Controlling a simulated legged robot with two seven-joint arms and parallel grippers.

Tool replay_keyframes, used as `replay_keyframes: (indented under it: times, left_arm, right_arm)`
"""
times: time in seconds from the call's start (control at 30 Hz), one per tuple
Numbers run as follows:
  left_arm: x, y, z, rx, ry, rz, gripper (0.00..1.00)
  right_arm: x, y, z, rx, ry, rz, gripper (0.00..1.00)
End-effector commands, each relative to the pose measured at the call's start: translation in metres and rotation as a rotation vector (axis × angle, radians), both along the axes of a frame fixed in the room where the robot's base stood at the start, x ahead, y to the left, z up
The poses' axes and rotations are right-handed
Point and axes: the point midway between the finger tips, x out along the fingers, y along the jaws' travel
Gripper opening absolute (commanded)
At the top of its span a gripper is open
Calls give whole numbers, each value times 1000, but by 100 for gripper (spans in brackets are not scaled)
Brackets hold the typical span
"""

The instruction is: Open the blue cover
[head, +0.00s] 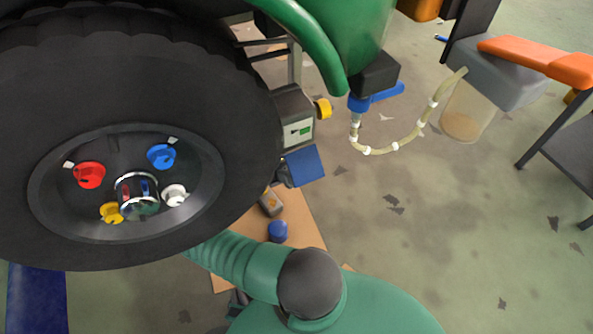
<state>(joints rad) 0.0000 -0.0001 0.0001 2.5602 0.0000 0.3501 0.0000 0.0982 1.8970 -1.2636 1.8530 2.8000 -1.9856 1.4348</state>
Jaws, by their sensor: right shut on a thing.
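The blue cover (305,166) is a small square flap just below the grey box (294,118), right of the big black tyre. It is tilted outward from the box. My right arm comes in from the bottom, and its forearm passes behind the tyre. Dark parts at the cover's left edge look like the fingertips of my right gripper (284,175), shut on the cover; the tyre hides most of the gripper. My left gripper is not in view.
The tyre (140,50) fills the left; its hub holds red, blue, yellow and white fittings. A yellow knob (323,109) sticks out from the box. A blue-handled valve (378,98) with a hose stands to the right. A blue cap (277,231) lies below.

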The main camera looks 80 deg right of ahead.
Motion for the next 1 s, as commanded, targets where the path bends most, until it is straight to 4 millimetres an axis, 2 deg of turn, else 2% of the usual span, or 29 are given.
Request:
replay_keyframes:
  times: [0.47,0.5,0.63,1.0]
  left_arm:
    - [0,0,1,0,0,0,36]
    - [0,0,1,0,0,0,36]
    - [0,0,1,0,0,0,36]
    - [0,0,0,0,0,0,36]
  right_arm:
    - [1,-1,2,-8,-3,5,0]
    - [1,-1,2,-7,-3,5,36]
    - [1,-1,2,-7,-5,4,53]
    - [1,0,1,14,13,2,54]
